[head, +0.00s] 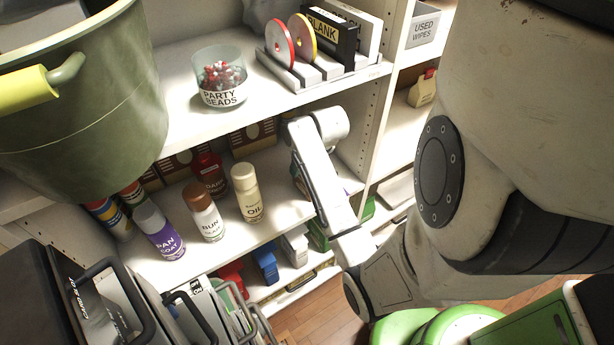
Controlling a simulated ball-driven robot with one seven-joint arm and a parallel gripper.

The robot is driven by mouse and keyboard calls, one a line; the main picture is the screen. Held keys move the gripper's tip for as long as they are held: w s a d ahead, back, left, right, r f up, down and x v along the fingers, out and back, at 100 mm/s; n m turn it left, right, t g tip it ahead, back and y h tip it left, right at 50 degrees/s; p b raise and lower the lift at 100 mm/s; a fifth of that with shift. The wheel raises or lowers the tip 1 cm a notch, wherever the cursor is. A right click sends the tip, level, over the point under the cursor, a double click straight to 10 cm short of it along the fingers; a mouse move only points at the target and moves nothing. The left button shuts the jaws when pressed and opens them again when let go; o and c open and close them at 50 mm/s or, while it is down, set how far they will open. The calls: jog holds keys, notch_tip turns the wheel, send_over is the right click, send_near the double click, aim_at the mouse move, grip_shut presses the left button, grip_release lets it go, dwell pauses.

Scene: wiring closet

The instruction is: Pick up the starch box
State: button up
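No box with a readable starch label shows in the head view. My arm reaches in from the right across the shelf front. Its fingertips are not visible, so I cannot see whether my gripper is open or holds anything.
A party beads tub (219,82) is above. A green bucket (80,110) blocks the upper left. Black-handled cases (110,300) fill the lower left.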

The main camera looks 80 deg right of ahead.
jog(key=shift+f, duration=0.25)
dwell(0.5)
jog(key=shift+c, duration=0.3)
grip_shut()
